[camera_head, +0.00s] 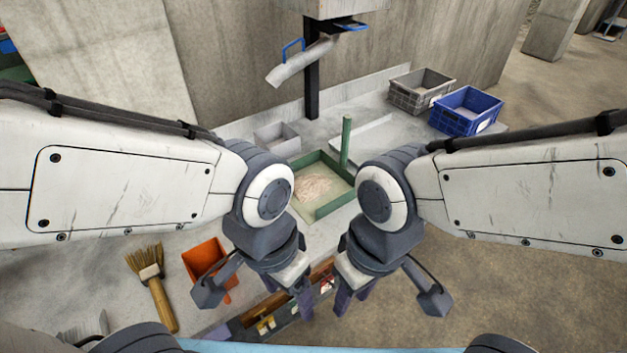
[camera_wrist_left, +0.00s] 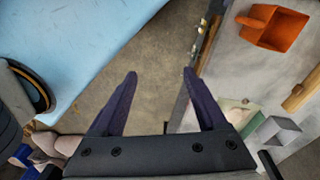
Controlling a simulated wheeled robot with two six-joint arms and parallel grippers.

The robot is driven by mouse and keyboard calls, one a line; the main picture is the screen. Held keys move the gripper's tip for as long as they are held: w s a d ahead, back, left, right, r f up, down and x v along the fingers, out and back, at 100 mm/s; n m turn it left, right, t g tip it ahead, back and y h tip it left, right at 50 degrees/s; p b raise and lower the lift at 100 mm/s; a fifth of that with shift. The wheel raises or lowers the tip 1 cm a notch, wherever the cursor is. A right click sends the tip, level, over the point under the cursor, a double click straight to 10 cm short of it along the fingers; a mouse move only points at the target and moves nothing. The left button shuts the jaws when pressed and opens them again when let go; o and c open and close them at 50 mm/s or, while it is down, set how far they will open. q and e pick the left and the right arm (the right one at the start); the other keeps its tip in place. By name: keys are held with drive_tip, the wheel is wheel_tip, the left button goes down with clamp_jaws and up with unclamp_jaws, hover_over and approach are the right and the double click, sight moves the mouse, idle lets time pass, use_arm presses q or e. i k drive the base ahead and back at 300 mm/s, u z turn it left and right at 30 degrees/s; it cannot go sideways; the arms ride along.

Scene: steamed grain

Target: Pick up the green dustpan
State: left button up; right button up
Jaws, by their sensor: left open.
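The green dustpan (camera_head: 327,209) lies on the grey counter in the middle of the head view, with pale grain in it and a green handle (camera_head: 346,141) standing upright at its back. My arms partly hide its sides. A green-edged part with pale grain, likely the same pan, shows in the left wrist view (camera_wrist_left: 236,106). My left gripper (camera_head: 299,302) is open and empty, in front of the dustpan and apart from it. My right gripper (camera_head: 353,297) is beside it, with its fingers apart and nothing seen between them.
An orange scoop (camera_head: 205,259) and a straw brush (camera_head: 151,277) lie at the left. A grey crate (camera_head: 420,91) and a blue crate (camera_head: 467,111) stand at the back right. A metal chute (camera_head: 300,63) hangs above the counter. Open floor (camera_head: 480,290) is at right.

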sight(323, 185)
drive_tip(key=z, duration=1.85)
drive_tip(key=i, duration=3.3)
drive_tip(key=u, duration=3.2)
